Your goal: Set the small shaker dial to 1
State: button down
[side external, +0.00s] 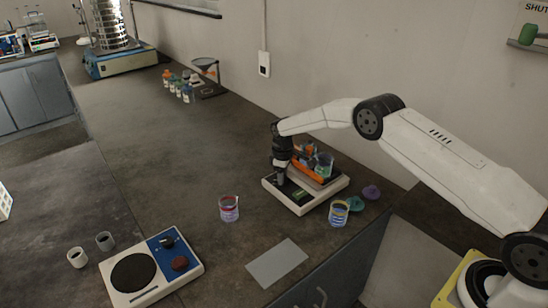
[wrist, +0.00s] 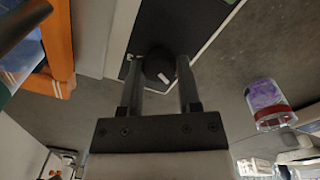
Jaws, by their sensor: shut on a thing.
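The small shaker (side external: 322,194) is a white box with a dark front panel and an orange rack on top, near the right end of the bench. My gripper (side external: 281,180) points down at its front panel in the side view. In the wrist view the dial (wrist: 157,66) is a round black knob with a short white mark. My gripper (wrist: 161,82) has its two fingers on either side of the dial, shut on it. The white mark points toward the lower right of the wrist view. I cannot read any scale numbers. In the side view the dial is hidden by my gripper.
A beaker with red and purple contents (side external: 229,209) stands left of the shaker. Another beaker (side external: 339,214) stands at its front right, near purple and teal lumps. A grey sheet (side external: 277,263) and a hotplate (side external: 150,268) lie toward the front. The bench's middle is clear.

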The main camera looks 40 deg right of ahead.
jog(key=shift+m, duration=0.4)
jog(key=m, duration=0.3)
jog(key=shift+w+m, duration=0.1)
jog(key=shift+m, duration=1.8)
jog(key=shift+c, duration=1.4)
grip_release()
jog(key=shift+r, duration=0.1)
jog(key=shift+a+r, duration=0.15)
jog(key=shift+r, duration=3.65)
